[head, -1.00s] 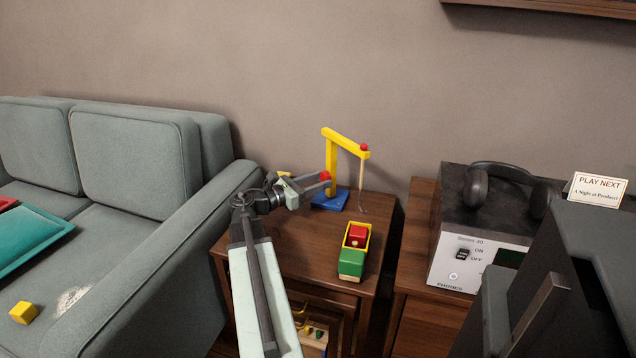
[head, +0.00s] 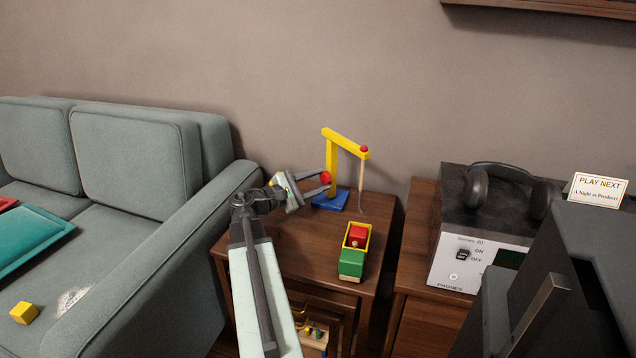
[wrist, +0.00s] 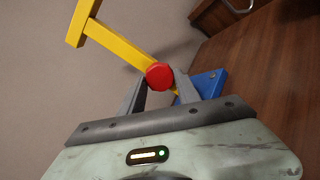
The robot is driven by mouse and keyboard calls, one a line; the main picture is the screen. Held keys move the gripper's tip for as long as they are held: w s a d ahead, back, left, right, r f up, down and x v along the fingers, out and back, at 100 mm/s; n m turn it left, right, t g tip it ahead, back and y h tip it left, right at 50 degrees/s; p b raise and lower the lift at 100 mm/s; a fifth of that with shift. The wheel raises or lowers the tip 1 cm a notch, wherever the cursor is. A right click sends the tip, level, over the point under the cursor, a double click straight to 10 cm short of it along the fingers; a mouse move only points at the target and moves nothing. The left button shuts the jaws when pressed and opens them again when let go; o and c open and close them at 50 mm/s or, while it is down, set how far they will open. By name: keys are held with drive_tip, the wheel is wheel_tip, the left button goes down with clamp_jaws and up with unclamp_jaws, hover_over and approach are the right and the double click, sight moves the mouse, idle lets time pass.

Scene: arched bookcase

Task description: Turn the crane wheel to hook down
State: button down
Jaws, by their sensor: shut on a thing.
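The toy crane has a yellow post and arm (head: 345,143) on a blue base (head: 330,200), standing on the wooden side table. Its red wheel (head: 326,178) is on the near left side of the post, and it also shows in the wrist view (wrist: 159,75). My gripper (head: 324,183) reaches in from the left and is shut on the red wheel, with one finger on each side of it. A cord hangs from the red-tipped end of the crane arm. The hook (head: 361,212) hangs low near the tabletop, by the base's right side.
A toy truck (head: 352,262) with a green cab and red load stands in front of the crane on the table (head: 290,245). A grey sofa (head: 150,240) is at the left. A cabinet with a headphone box (head: 475,258) is at the right.

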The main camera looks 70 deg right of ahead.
drive_tip(key=shift+m, duration=0.7)
drive_tip(key=c, duration=0.9)
unclamp_jaws()
drive_tip(key=shift+o, duration=0.2)
drive_tip(key=v, duration=0.7)
drive_tip(key=shift+w+a, duration=0.2)
drive_tip(key=shift+a, duration=0.2)
